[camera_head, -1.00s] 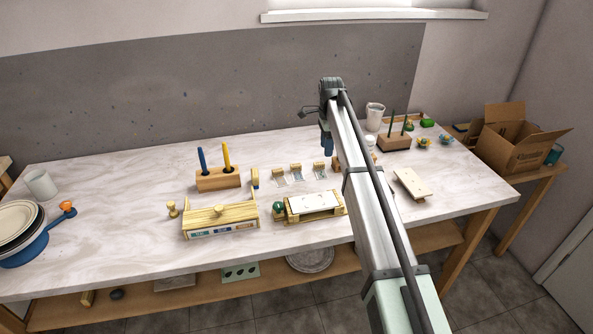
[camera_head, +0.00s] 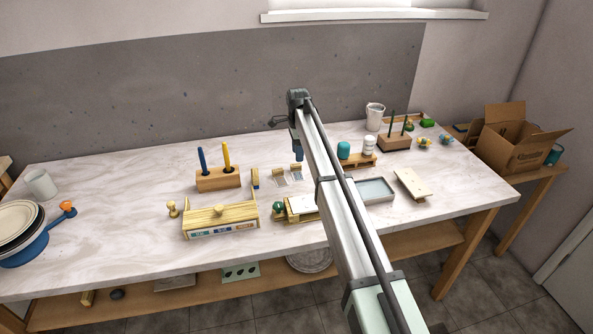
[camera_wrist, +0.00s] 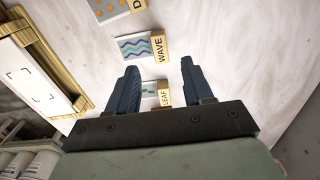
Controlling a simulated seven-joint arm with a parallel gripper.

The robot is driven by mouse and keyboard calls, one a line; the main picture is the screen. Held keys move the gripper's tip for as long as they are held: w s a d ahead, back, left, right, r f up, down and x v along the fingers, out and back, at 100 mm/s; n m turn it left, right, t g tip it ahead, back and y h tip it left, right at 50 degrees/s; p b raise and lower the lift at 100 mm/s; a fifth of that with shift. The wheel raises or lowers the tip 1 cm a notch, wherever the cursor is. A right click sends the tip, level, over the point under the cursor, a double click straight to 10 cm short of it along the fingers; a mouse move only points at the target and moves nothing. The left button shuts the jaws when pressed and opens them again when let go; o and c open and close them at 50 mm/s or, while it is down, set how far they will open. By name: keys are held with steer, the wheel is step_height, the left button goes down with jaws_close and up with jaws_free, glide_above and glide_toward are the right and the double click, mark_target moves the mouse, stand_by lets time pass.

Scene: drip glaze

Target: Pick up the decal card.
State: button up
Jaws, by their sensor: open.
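Small decal cards with wooden label blocks lie on the marble-look table. In the wrist view, the wave card (camera_wrist: 134,47) has blue and purple wavy lines and a block reading WAVE. The leaf card (camera_wrist: 149,89), with a block reading LEAF (camera_wrist: 165,97), shows between my fingers, partly cut off by my gripper body. A third card with orange dots (camera_wrist: 104,8) is at the top edge. My gripper (camera_wrist: 160,66) is open and empty. In the head view, my gripper (camera_head: 297,153) is above the card row, where two cards (camera_head: 280,178) show and my arm hides the rest.
A wooden frame with a white plate (camera_wrist: 38,68) is left of the cards in the wrist view. In the head view, a wooden box (camera_head: 220,220), a pen block (camera_head: 218,179) and a grey tray (camera_head: 374,190) stand nearby.

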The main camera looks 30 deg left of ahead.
mark_target(297, 164)
steer(key=shift+a+f, duration=0.15)
steer(key=shift+f, duration=2.7)
jaws_close()
